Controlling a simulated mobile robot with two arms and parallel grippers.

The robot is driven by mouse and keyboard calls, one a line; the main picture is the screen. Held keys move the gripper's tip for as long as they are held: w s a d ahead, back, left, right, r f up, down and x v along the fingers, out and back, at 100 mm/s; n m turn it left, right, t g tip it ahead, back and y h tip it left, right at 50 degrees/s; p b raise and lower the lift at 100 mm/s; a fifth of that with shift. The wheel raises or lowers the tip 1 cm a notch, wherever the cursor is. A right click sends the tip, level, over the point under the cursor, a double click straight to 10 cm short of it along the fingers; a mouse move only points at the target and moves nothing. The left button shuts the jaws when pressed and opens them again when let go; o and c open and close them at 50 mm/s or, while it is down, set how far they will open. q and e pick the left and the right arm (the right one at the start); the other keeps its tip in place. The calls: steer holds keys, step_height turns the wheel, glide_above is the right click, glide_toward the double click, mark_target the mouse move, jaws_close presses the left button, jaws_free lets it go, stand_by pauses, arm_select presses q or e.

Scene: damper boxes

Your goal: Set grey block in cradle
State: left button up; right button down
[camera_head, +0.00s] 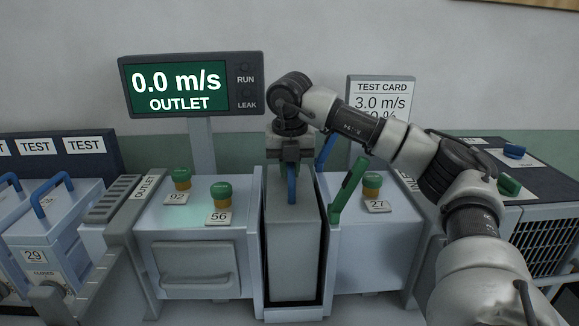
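The grey block (292,240) is a tall, narrow box. It stands upright in the dark-walled slot of the cradle (329,235), between two pale housings. A blue handle (292,189) rises from its top, seen edge-on. My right gripper (290,172) points down over the block, its fingers closed around the upper part of the handle. The fingers partly hide the handle. Whether the block rests on the slot's floor cannot be told. My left gripper is not in view.
A green lever (348,189) stands tilted right of the slot, with a blue bar (326,151) behind it. Green-topped knobs (220,193) sit on the housings. A monitor (192,86) reads 0.0 m/s OUTLET. Blue-handled boxes (55,235) stand at left.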

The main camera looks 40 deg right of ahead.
steer(key=shift+f, duration=0.35)
steer(key=c, duration=1)
jaws_free()
steer(key=shift+a, duration=0.1)
steer(key=shift+f, duration=0.1)
steer(key=r, duration=0.6)
steer(key=s+a+r+p, duration=0.1)
steer(key=r, duration=0.3)
steer(key=shift+s+r, duration=0.2)
steer(key=shift+r, duration=0.3)
